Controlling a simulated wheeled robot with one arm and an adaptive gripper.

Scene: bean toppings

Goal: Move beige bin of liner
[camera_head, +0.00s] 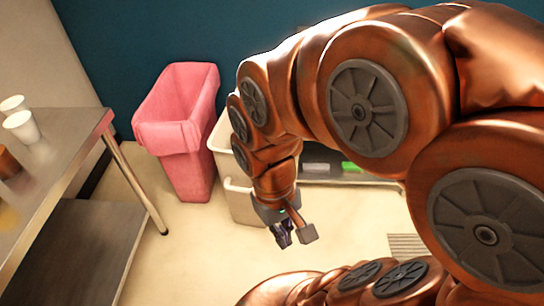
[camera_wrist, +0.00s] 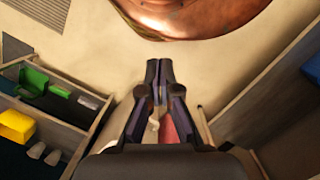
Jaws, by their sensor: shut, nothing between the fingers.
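The beige bin (camera_head: 241,207) stands on the floor to the right of the pink bin, partly hidden behind my arm. Its upper left rim shows, but I cannot see inside it. My gripper (camera_head: 282,238) hangs pointing down, to the right of and in front of the beige bin in the picture. In the wrist view my gripper (camera_wrist: 159,66) has its two fingers close together, shut and empty. I cannot tell whether the gripper touches the bin.
A pink bin (camera_head: 185,140) with a pink liner over its rim stands beside the beige bin. A metal table (camera_head: 62,140) with white cups (camera_head: 22,126) is at left. A dark shelf with a green item (camera_wrist: 33,82) and a yellow item (camera_wrist: 15,126) shows in the wrist view.

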